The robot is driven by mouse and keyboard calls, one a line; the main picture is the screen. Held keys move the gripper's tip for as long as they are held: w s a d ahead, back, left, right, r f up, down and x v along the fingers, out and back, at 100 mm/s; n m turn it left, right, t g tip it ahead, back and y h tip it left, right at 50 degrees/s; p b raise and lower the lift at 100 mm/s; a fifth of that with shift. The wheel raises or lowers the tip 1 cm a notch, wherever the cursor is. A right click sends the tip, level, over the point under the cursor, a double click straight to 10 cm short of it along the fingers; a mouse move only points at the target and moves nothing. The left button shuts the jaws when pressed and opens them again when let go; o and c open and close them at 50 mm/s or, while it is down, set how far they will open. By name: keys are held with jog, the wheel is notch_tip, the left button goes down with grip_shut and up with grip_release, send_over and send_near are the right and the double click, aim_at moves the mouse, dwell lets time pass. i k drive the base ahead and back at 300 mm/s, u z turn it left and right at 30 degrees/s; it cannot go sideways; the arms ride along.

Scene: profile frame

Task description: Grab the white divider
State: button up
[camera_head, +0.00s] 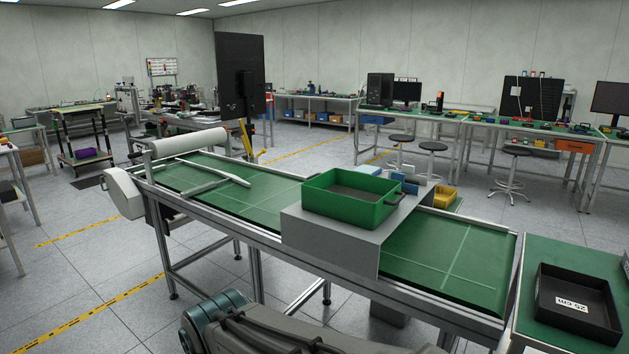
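A larger white roll (188,143) is mounted above the table's far left end. My own grey and teal arm parts show at the bottom of the view, well apart from the bars. My gripper is not in view.
A green bin (348,199) stands on a grey raised cover (330,240) over the conveyor. A dark monitor (240,75) rises behind the conveyor. Open floor (90,270) lies at left.

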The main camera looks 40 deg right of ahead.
aim_at(409, 170)
jog(key=u, duration=0.05)
jog(key=i, duration=3.4)
jog(key=z, duration=3.1)
